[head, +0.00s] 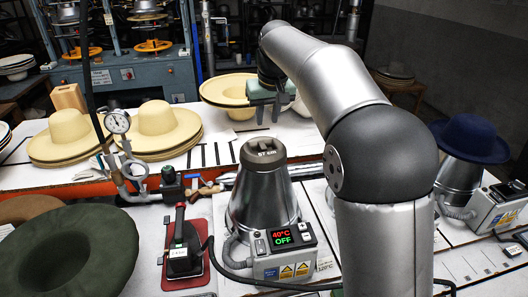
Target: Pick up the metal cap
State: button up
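A dark grey metal cap (263,151) with stamped lettering sits on top of a shiny metal cone (263,205). The cone stands on a heated base whose display reads 40°C and OFF. My gripper (267,115) hangs above and slightly behind the cap in the picture, pointing down. Its two fingers are apart with nothing visible between them. The gripper and the cap do not appear to touch. The exact depth between them is hard to tell.
Stacked cream hats (160,128) stand at left, and another cream hat (226,90) lies behind my gripper. A pressure gauge (117,121), a black iron (181,250) on a red plate and a green hat (70,255) are at left. A blue hat (470,138) sits on a second cone at right.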

jog(key=p, duration=0.1)
send_over(263, 147)
jog(key=s, duration=0.1)
jog(key=f, duration=0.6)
jog(key=shift+s+d+f, duration=0.2)
jog(key=shift+d+f, duration=0.15)
jog(key=shift+d, duration=0.05)
jog(key=shift+p+x, duration=0.95)
jog(key=shift+x, duration=1.75)
grip_shut()
jog(key=shift+r, duration=0.2)
